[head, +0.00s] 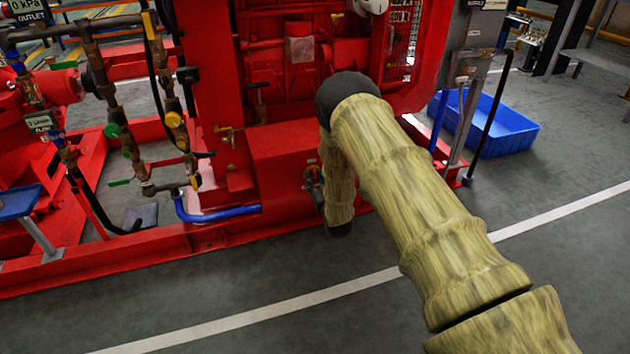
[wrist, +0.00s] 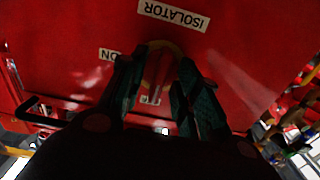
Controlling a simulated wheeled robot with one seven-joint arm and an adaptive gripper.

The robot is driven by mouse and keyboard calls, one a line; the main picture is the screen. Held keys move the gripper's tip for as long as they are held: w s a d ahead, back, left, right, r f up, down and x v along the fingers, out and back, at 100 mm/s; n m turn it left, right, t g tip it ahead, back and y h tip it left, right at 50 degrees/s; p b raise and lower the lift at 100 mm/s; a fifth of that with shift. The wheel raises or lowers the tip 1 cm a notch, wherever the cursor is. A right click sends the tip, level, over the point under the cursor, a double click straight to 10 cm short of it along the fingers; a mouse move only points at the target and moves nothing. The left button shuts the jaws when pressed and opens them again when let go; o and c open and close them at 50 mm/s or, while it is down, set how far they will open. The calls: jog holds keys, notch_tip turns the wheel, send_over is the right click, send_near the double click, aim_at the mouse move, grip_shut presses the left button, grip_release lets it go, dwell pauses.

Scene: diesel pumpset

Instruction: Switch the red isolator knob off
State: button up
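The red isolator knob (wrist: 154,84) shows in the wrist view on a yellow round plate (wrist: 162,61) on a red panel. The picture is upside down there, with an "ISOLATOR" label (wrist: 173,15) and a partly covered "ON" label (wrist: 108,55). My gripper (wrist: 166,60) is open, its two dark fingers on either side of the knob. A gap shows between the fingers, and I see no clear grip on the knob. The fingers hide part of the plate.
The red pumpset frame (head: 110,262) fills the left and middle of the head view. Pipes and valves (head: 172,119) stand left of my arm. A blue bin (head: 505,130) sits on the floor at right. The grey floor in front is clear.

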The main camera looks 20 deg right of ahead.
jog(key=s, duration=1.1)
jog(key=shift+s+d, duration=0.15)
jog(key=shift+s, duration=0.2)
